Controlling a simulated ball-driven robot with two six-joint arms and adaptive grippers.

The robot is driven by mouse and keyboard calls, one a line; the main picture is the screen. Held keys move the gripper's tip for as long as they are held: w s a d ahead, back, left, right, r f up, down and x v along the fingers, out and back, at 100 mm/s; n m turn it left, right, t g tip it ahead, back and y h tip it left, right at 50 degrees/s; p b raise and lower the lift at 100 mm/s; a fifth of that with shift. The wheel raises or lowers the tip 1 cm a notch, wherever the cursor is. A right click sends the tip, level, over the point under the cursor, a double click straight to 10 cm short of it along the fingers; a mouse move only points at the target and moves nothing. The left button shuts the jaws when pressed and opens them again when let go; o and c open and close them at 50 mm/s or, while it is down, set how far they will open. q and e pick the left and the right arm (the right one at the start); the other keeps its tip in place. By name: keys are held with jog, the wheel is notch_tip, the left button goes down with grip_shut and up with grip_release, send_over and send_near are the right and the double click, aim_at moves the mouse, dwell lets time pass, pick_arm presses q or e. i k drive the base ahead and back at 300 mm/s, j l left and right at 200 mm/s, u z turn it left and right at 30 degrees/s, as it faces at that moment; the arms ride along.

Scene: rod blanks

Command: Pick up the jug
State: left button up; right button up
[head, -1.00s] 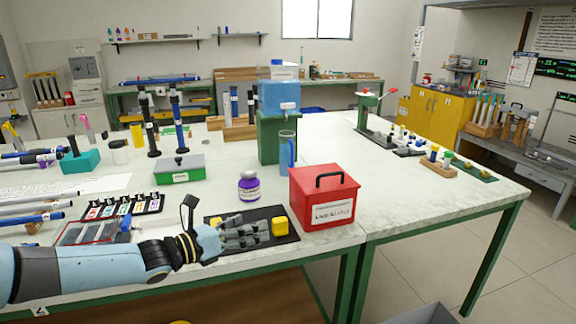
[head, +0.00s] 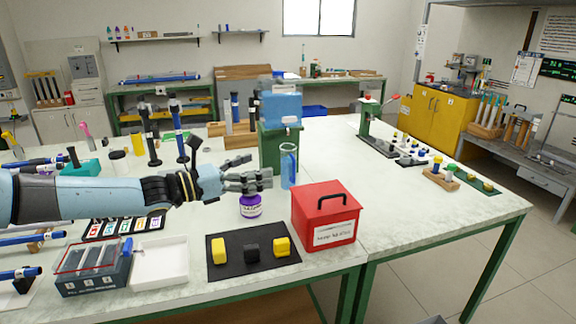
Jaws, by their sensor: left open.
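The jug (head: 289,168) is a tall, translucent blue vessel. It stands upright on the white table, in front of the green stand with the blue tank. My left gripper (head: 262,178) is open and empty. Its fingers point right, toward the jug, and end just left of it in the picture. A small gap shows between the fingertips and the jug. My right gripper is not in view.
A purple jar (head: 250,206) stands just below the fingers in the picture. The green stand (head: 278,146) is close behind the jug. A red box (head: 325,216) stands in front of it. The table right of the jug (head: 345,160) is clear.

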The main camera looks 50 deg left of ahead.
aim_at(288, 151)
jog(key=i+j, duration=0.25)
jog(key=j, duration=0.15)
jog(key=i+j, duration=0.2)
jog(key=j, duration=0.15)
jog(key=i+j, duration=0.25)
jog(key=j, duration=0.15)
jog(key=i+j, duration=0.2)
jog(key=j, duration=0.15)
